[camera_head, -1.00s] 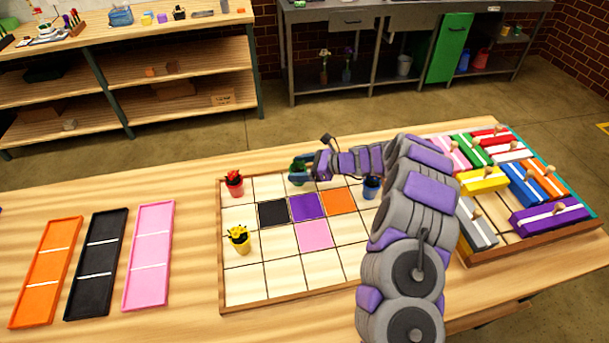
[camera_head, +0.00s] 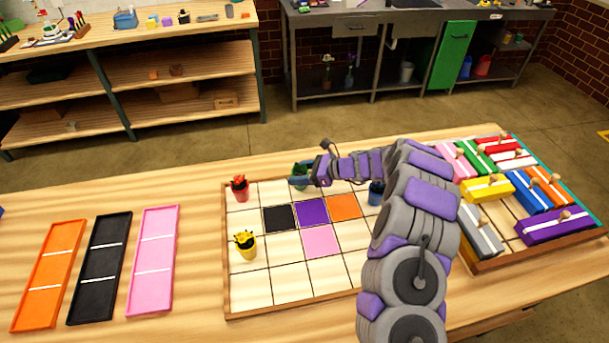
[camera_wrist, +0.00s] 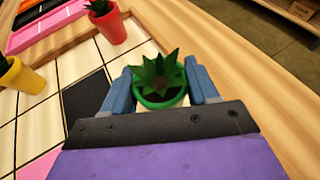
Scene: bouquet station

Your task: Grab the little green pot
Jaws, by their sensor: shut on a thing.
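The little green pot (camera_wrist: 163,98) with a spiky green plant sits between the two blue fingers of my gripper (camera_wrist: 162,90) in the wrist view. My gripper is shut on it, with a finger against each side. In the head view the green pot (camera_head: 300,172) shows at the back row of the tiled board, partly hidden by my gripper (camera_head: 304,181). The pot looks upright. I cannot tell whether its base touches the board.
The tiled board (camera_head: 262,289) also holds a red pot (camera_head: 240,188), a yellow pot (camera_head: 245,246) and a blue pot (camera_head: 376,193). Orange, black and pink trays (camera_head: 153,262) lie at left. A crate of coloured blocks (camera_head: 497,256) is at right.

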